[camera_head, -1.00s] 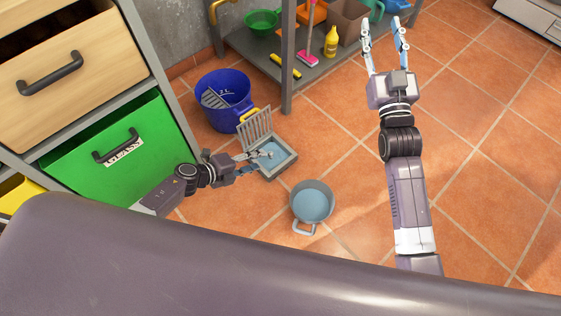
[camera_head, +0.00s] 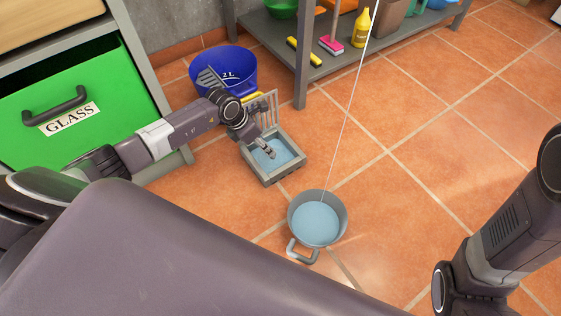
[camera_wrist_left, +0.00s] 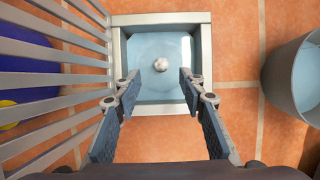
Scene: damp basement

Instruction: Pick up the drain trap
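A square grey floor drain basin (camera_head: 283,174) with bluish water stands on the tiles; its barred grate (camera_head: 264,108) is tipped up at the back. In the left wrist view the basin (camera_wrist_left: 205,50) holds a small pale round piece (camera_wrist_left: 160,65), perhaps the top of the drain trap. No other part of a trap can be made out. My left gripper (camera_head: 268,151) reaches over the basin. In the left wrist view its fingers (camera_wrist_left: 158,76) are apart, on either side of the round piece, with nothing between them touching. My right gripper is out of view; only its arm shows.
A grey pot of water (camera_head: 345,222) stands close to the right of the basin, with a thin pale line running down into it. A blue bucket (camera_head: 240,72) is behind the grate. A green drawer (camera_head: 70,110) is left, a shelf (camera_head: 325,62) behind. Floor at right is clear.

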